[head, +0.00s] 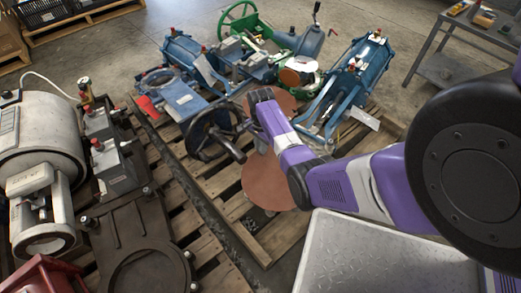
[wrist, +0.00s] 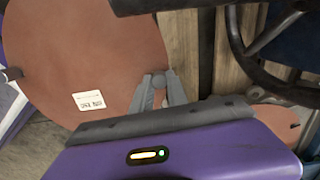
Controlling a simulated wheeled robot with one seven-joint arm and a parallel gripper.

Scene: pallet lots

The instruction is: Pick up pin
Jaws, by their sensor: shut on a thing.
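My gripper (wrist: 156,82) shows in the wrist view as two grey fingers, close together at the tips, in front of a large red-brown disc (wrist: 85,50). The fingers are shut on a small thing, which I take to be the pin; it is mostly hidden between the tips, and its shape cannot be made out. In the head view my wrist is over the middle pallet, beside the red-brown disc (head: 270,182), and hides the fingertips.
A dark handwheel (head: 205,133) with a shaft stands just left of my wrist. Blue machines (head: 360,70) and a green wheel (head: 237,17) crowd the pallet (head: 240,205). A grey motor (head: 38,140) fills the left. A metal workbench (head: 455,70) stands back right.

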